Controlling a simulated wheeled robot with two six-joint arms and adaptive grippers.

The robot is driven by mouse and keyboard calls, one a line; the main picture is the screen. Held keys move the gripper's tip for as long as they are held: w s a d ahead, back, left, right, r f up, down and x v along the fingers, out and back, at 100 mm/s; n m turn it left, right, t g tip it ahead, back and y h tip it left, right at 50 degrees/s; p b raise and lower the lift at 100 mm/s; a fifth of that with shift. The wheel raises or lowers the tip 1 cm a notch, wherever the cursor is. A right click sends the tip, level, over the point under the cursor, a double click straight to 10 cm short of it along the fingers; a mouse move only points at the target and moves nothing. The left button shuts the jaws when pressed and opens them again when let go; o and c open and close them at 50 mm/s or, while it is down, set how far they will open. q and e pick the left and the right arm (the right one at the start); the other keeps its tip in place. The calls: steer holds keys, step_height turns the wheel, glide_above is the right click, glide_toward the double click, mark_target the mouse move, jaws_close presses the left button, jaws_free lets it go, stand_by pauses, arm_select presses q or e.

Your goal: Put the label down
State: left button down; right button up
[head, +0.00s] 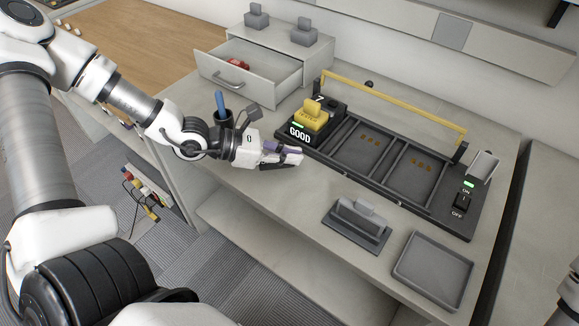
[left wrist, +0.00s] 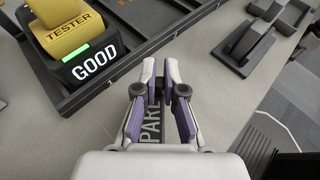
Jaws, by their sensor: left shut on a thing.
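My left gripper (head: 299,155) is low over the bench, just in front of the tester with the green-lit GOOD display. In the left wrist view its fingers (left wrist: 159,82) are nearly together and shut on a grey label (left wrist: 151,128). In the head view the label is not clear. My right gripper is not in view.
The yellow tester (head: 311,117) stands at the left end of a dark charging tray (head: 343,136) with a yellow rail (head: 390,103). A grey stand (head: 358,225) and a shallow grey tray (head: 433,269) sit at the front right. A drawer (head: 236,86) is open behind. Bench left of the stand is clear.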

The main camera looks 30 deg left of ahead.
mark_target(289, 166)
arm_select(q)
step_height(289, 166, down, 2)
steer(key=shift+f, duration=0.15)
steer(key=shift+w+a+f, duration=0.1)
steer(key=shift+w+f, duration=0.05)
steer(key=shift+f, duration=0.05)
steer(key=shift+f+b, duration=0.2)
steer(key=shift+b, duration=0.2)
steer(key=c, duration=1.3)
jaws_free()
steer(key=shift+o, duration=0.2)
steer(key=shift+r, duration=0.2)
